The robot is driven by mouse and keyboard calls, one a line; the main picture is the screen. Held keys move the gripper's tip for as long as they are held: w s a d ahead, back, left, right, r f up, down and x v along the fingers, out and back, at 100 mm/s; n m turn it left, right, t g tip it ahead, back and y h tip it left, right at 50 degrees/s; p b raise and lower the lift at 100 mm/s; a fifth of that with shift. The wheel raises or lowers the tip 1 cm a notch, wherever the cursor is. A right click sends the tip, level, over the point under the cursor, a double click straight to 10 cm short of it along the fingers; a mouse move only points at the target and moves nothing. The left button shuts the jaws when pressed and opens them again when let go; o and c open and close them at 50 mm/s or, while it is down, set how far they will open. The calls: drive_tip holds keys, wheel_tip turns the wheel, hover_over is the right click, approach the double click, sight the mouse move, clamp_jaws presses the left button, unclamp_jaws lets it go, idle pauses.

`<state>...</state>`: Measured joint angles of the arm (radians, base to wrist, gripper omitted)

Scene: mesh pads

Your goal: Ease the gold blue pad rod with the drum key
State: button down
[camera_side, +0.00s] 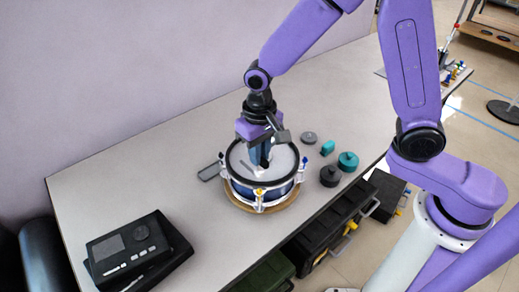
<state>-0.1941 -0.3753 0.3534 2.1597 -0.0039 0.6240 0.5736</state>
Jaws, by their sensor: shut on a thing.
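The mesh pad (240,171) is a round drum with a pale grey head, dark hoop and blue shell. White lugs stand around its rim, with small coloured tips. One rod with a blue tip (305,160) is at the right of the rim, and a gold tip (259,191) shows at the front. I cannot tell which is the gold blue rod. My gripper (261,163) points down over the middle of the head, shut on a small pale thing at its fingertips, which looks like the drum key (258,170). The fingers hide most of it.
The drum sits on a round wooden base (262,209). Grey, teal and black knob-like pieces (348,161) lie to its right. A black module (131,248) stands at front left.

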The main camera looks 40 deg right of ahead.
sight(260, 171)
drive_tip(key=shift+f, duration=3.05)
drive_tip(key=c, duration=1.8)
unclamp_jaws()
drive_tip(key=shift+f, duration=0.1)
clamp_jaws()
